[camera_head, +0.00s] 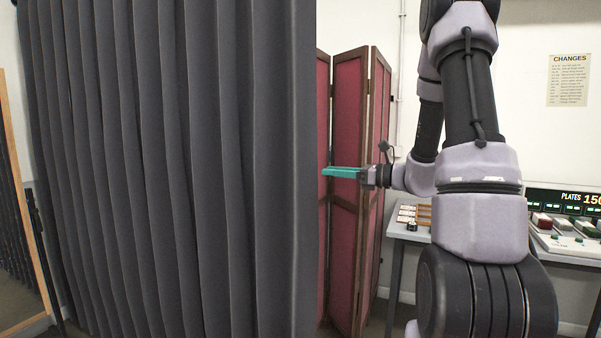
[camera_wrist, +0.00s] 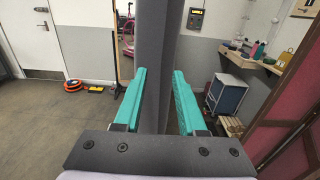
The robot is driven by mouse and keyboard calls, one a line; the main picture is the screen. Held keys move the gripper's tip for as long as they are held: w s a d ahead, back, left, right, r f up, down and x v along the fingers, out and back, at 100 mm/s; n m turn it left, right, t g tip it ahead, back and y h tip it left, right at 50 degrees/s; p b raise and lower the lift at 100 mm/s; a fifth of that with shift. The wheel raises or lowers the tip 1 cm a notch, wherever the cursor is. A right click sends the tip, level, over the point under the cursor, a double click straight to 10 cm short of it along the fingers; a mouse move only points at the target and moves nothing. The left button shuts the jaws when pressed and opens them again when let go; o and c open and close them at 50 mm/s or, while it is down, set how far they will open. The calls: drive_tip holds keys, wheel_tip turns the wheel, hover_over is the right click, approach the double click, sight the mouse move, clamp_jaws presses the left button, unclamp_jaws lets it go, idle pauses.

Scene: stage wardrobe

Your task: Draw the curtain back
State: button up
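The curtain (camera_head: 170,170) is dark grey, hangs in tall pleats and covers the left half of the head view. Its near edge shows in the wrist view as a dark upright strip (camera_wrist: 157,40), lined up with the gap between my fingers.
A red folding screen (camera_head: 348,190) with a wooden frame stands behind my gripper, close on the right. A table with a control panel (camera_head: 565,225) is at the right. The wrist view shows a blue-grey cabinet (camera_wrist: 226,95), a white door (camera_wrist: 37,35) and open floor at left.

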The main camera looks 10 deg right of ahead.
sight(300, 168)
drive_tip(key=x, duration=1)
drive_tip(key=shift+w+a, duration=0.25)
drive_tip(key=shift+a, duration=0.05)
clamp_jaws()
idle(1.0)
